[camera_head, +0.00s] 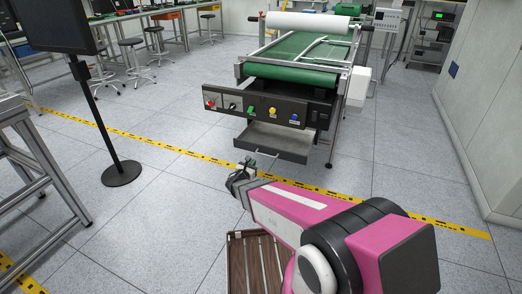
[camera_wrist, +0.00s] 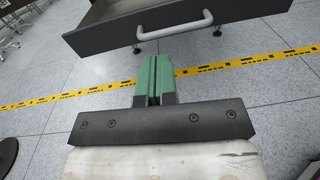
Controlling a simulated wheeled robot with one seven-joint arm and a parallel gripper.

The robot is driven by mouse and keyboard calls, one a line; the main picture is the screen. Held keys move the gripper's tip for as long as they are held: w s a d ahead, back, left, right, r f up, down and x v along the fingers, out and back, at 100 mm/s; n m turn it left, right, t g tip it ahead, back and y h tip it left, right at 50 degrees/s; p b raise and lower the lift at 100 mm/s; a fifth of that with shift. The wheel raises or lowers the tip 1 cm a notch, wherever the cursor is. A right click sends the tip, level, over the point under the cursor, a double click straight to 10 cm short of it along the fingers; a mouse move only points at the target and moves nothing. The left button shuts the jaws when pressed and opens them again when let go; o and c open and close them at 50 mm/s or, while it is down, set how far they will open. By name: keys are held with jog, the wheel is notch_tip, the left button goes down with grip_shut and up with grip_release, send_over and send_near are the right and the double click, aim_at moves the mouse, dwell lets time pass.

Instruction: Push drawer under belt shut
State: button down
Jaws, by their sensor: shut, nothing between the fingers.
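The dark grey drawer (camera_head: 277,142) under the green belt (camera_head: 291,76) is pulled out toward me, and I can see into its open top. Its front with a pale bar handle (camera_wrist: 176,27) shows at the top of the wrist view. My gripper (camera_head: 247,164) is in front of the drawer, low and a little to the left of its middle. In the wrist view my gripper's green fingertips (camera_wrist: 154,68) are together with nothing between them. They point toward the drawer front, just below the handle in the picture.
A control panel with coloured buttons (camera_head: 257,108) sits above the drawer. A black stand (camera_head: 121,173) with a screen is at the left, beside a metal-framed table (camera_head: 50,165). A brown slatted crate (camera_head: 243,266) lies close to me. Floor around the drawer is clear.

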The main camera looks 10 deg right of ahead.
jog(key=n, duration=0.1)
send_near(263, 146)
jog(key=shift+t, duration=0.3)
jog(key=x, duration=0.7)
jog(key=shift+w+d+f, duration=0.15)
jog(key=shift+w+f, duration=0.1)
jog(key=x, duration=2)
jog(key=shift+w+f, duration=0.15)
jog(key=shift+f, duration=0.05)
jog(key=v, duration=1.4)
jog(key=shift+s+r, duration=0.15)
jog(key=shift+s, duration=0.1)
